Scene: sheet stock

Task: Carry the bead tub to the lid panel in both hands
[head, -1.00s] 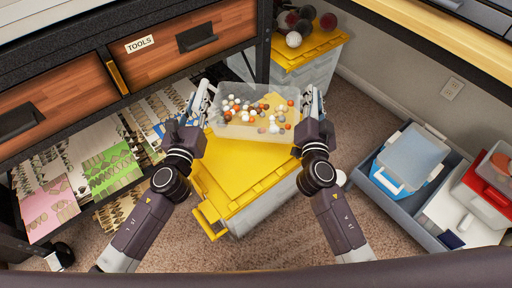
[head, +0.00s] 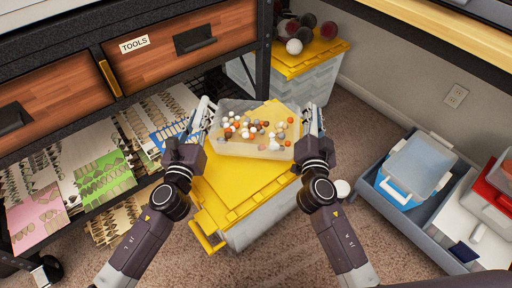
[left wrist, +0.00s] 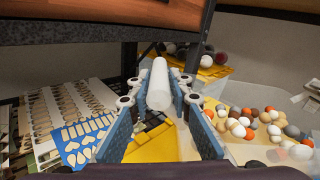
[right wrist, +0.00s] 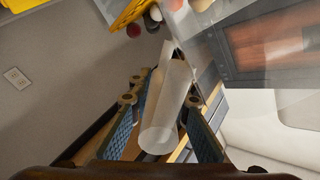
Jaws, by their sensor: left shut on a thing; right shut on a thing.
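The bead tub (head: 250,149) is a clear tub with white, orange and grey beads inside. In the head view it is held between my two grippers above a yellow lid panel (head: 235,188) on a grey bin. My left gripper (head: 205,122) is shut on the tub's left end, and the left wrist view shows its pale rounded handle (left wrist: 159,85) between the fingers. My right gripper (head: 309,125) is shut on the right end, with another pale handle (right wrist: 165,110) between its fingers in the right wrist view. Whether the tub touches the lid cannot be told.
A second yellow-lidded bin (head: 315,55) with several balls stands behind. A grey tray (head: 385,205) with small boxes is at right. A rack shelf (head: 85,215) with patterned sheets is at left, under wooden drawers (head: 180,45).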

